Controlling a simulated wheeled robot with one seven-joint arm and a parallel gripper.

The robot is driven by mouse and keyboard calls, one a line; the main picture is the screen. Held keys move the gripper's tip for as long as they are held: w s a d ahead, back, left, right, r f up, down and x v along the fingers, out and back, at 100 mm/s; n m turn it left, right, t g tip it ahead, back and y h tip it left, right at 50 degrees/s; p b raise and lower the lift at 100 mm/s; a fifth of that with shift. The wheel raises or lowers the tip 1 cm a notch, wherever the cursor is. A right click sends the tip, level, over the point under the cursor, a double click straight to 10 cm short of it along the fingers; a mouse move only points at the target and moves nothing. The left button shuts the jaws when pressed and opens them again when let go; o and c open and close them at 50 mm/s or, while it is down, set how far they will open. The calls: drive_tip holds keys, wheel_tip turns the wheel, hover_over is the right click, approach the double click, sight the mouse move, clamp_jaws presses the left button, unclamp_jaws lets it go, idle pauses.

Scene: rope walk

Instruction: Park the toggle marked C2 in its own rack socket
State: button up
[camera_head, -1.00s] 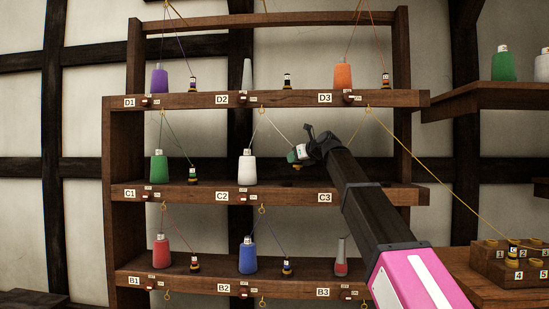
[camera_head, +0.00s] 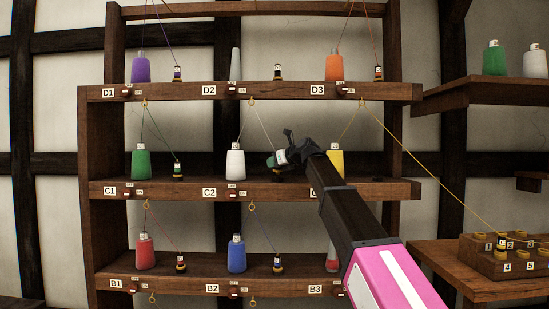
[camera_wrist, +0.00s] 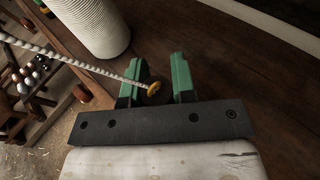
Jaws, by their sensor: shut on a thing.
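My gripper (camera_head: 271,161) is at the middle shelf (camera_head: 290,188), just right of the white cone (camera_head: 235,162) above the C2 label (camera_head: 209,193). In the wrist view my gripper (camera_wrist: 153,78) has its green fingers shut on a toggle with a yellow end disc (camera_wrist: 154,88). A white cord (camera_wrist: 75,62) runs from this toggle to the left; in the head view it rises to a hook (camera_head: 252,102) under the shelf above. The toggle's marking is not readable. The rack socket is hidden, and I cannot tell whether the toggle touches the shelf.
The green cone (camera_head: 141,162) with its toggle (camera_head: 178,171) stands left on the same shelf. The yellow cone (camera_head: 337,164) is right, partly behind my arm. A yellow cord (camera_head: 430,180) slants down to a numbered block (camera_head: 510,258) on the right table.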

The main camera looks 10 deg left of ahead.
drive_tip(key=shift+f, duration=0.55)
drive_tip(key=shift+f, duration=0.5)
idle(1.0)
drive_tip(key=o, duration=0.6)
drive_tip(key=shift+o, duration=0.2)
drive_tip(key=shift+d, duration=0.1)
drive_tip(key=v, duration=1.1)
idle(0.5)
